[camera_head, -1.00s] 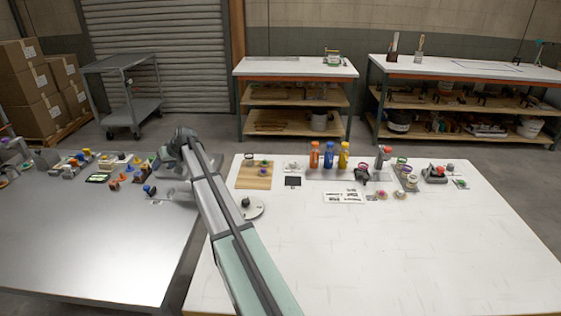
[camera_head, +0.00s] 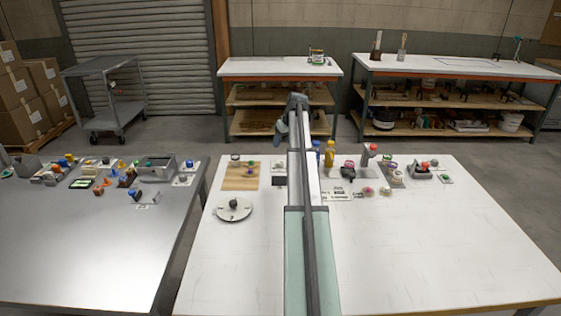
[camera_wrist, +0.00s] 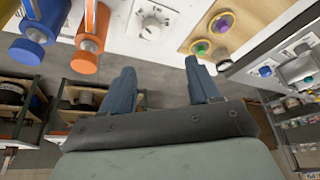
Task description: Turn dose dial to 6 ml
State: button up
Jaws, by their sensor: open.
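A white round dial (camera_wrist: 150,28) with printed marks around it sits on a white plate in the wrist view. It appears to be the dose dial; its setting is too small to read. It also shows small in the head view (camera_head: 278,166), just left of my arm. My gripper (camera_wrist: 161,78) is open and empty, its two blue-grey fingers apart. In the wrist view the dial lies beyond the fingertips, above the gap between them, with no contact. In the head view my arm reaches forward over the white table and the fingertips are unclear.
A round white disc base (camera_head: 234,210) is nearer. The white table's front (camera_head: 400,260) is clear.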

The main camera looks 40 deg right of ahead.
aim_at(280, 162)
jog(key=x, duration=0.4)
jog(key=d+x, duration=0.1)
jog(key=x, duration=0.4)
jog(key=s+x, duration=0.1)
jog(key=x, duration=0.3)
jog(key=shift+d+f, duration=0.15)
jog(key=shift+f, duration=0.2)
jog(key=shift+s, duration=0.1)
jog(key=c, duration=1)
jog(key=shift+c, duration=0.2)
